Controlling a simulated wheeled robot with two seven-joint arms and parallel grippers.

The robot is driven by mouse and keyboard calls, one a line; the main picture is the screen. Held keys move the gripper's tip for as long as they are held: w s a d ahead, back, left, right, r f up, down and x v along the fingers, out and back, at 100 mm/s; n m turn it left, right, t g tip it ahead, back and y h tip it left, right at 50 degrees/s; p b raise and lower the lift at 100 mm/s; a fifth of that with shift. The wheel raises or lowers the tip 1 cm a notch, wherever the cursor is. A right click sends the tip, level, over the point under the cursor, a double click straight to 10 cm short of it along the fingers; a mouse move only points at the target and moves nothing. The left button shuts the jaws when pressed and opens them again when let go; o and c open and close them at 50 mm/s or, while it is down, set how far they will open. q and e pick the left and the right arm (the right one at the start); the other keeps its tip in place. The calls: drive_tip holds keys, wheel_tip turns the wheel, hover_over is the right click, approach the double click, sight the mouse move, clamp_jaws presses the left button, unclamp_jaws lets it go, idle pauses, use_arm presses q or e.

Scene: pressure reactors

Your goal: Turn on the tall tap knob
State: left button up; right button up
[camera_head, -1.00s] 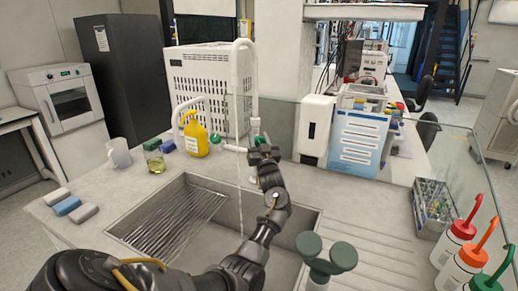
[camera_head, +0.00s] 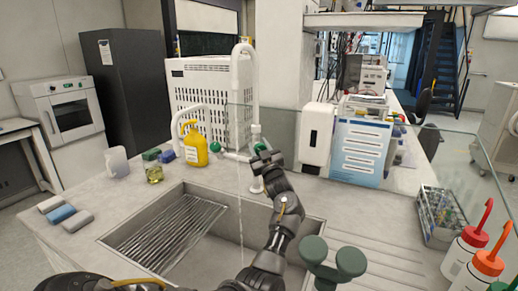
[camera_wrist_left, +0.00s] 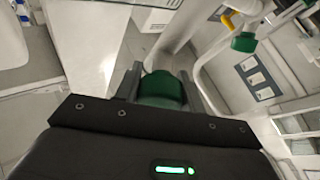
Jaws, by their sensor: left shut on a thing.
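The tall tap (camera_head: 256,95) is a white gooseneck behind the sink, and a thin stream of water falls from its spout into the basin. Its green knob (camera_head: 257,146) is on the front of the tap, partly hidden by my left gripper (camera_head: 263,158). In the left wrist view the green knob (camera_wrist_left: 162,88) sits between the two fingers of my left gripper (camera_wrist_left: 160,80), which is shut on it. My right gripper is not in view.
A shorter white tap with a green knob (camera_head: 215,147) stands to the left, near a yellow bottle (camera_head: 195,146). The metal sink (camera_head: 185,240) is in front. A green two-headed fixture (camera_head: 331,258) rises at its right. A glass pane and wash bottles (camera_head: 466,246) are at the right.

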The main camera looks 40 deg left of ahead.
use_arm(q)
drive_tip(key=o, duration=1)
